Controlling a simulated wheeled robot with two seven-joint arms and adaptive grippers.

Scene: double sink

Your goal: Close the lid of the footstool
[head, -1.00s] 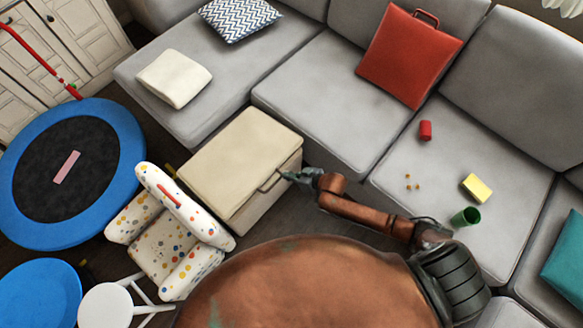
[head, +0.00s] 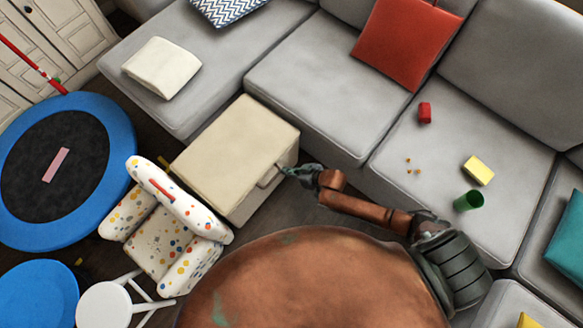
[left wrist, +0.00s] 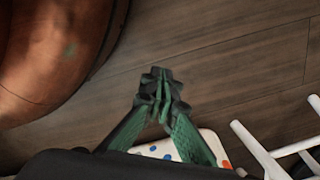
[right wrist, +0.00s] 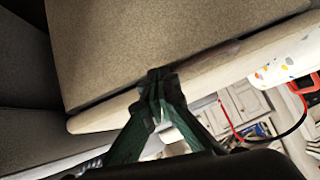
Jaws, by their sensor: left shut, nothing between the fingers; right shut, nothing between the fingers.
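The footstool (head: 236,140) is a cream, box-shaped piece standing in front of the sofa, with a handle (head: 268,178) on its right side. Its lid lies about flat on top in the head view; I cannot tell whether a small gap is left. My right gripper (head: 285,170) is shut and empty, with its tips close to the handle side. In the right wrist view the shut right fingertips (right wrist: 157,82) overlap the pale edge of the footstool (right wrist: 100,115); contact is unclear. My left gripper (left wrist: 160,85) is shut and empty above the dark wooden floor.
A spotted white armchair (head: 160,240) stands close to the footstool's front left. A blue-rimmed trampoline (head: 15,225), a white stool (head: 103,303) and a blue round seat (head: 35,295) are at left. The grey sofa (head: 320,85) borders the back and right.

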